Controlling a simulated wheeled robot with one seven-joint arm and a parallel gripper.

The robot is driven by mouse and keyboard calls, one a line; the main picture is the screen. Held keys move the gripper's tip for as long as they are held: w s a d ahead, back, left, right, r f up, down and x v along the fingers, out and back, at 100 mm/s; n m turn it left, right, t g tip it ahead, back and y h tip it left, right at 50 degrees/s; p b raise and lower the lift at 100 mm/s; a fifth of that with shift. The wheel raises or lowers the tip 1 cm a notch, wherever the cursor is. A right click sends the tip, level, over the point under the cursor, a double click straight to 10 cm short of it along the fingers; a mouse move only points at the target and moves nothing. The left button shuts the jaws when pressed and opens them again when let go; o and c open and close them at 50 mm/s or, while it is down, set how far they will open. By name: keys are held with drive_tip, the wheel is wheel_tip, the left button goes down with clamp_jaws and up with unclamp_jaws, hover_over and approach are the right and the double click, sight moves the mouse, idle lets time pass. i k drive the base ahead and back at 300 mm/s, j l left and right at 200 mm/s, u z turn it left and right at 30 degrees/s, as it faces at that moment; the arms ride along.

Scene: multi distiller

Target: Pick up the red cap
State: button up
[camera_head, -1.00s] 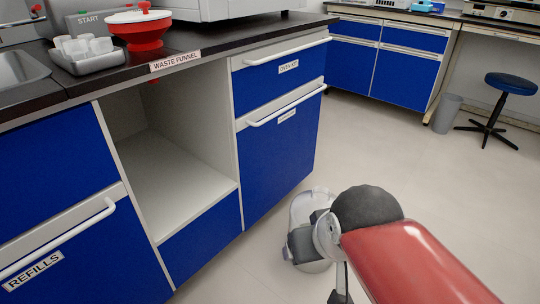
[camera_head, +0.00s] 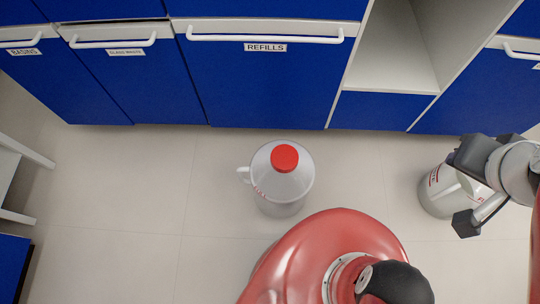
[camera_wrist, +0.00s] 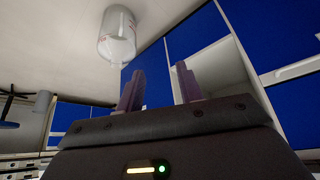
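The red cap (camera_head: 285,158) sits on top of an upright translucent jug (camera_head: 280,190) on the floor in the head view. The jug has a handle on its left side. My gripper (camera_wrist: 160,70) shows two separated fingers with nothing between them in the wrist view. In the head view my arm's dark end parts are at the far right, well away from the red cap, partly covering a second pale jug. The red cap does not show in the wrist view.
The second jug (camera_head: 437,190) stands on the floor at the right; a jug without a visible cap also shows in the wrist view (camera_wrist: 116,38). Blue cabinets with a REFILLS drawer (camera_head: 265,75) and an open niche (camera_head: 395,50) line the back. Floor left of the capped jug is clear.

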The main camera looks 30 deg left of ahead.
sight(285, 158)
drive_tip(key=j+u, duration=0.15)
drive_tip(key=u, duration=1.4)
drive_tip(key=z, duration=2.4)
drive_tip(key=u, duration=2.4)
drive_tip(key=k+l+z, duration=0.1)
drive_tip(key=k+z, duration=0.15)
drive_tip(key=k+l+z, duration=0.2)
drive_tip(key=k, duration=0.15)
drive_tip(key=j, duration=0.1)
